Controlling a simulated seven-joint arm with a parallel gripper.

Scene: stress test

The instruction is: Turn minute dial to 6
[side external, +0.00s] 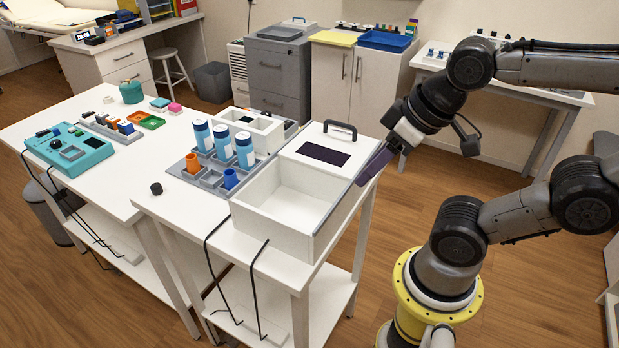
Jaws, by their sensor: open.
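No dial with readable minute marks can be made out at this size. A teal device (70,149) with a dark panel and small controls lies on the left white table. A small black round knob-like piece (156,188) sits near that table's right edge. A rounded teal object (131,92) stands at the back of the table. Which of these bears the minute dial I cannot tell. My gripper (372,165) is open, with dark purple fingers pointing down and left beside the right wall of a white box. Nothing shows between the fingers, and it is far from the teal device.
The open white box (272,222) has a raised lid section with a black handle. Blue-and-white bottles (222,142) stand in a grey rack (188,173) with orange and blue cups. Black cables hang off the table fronts.

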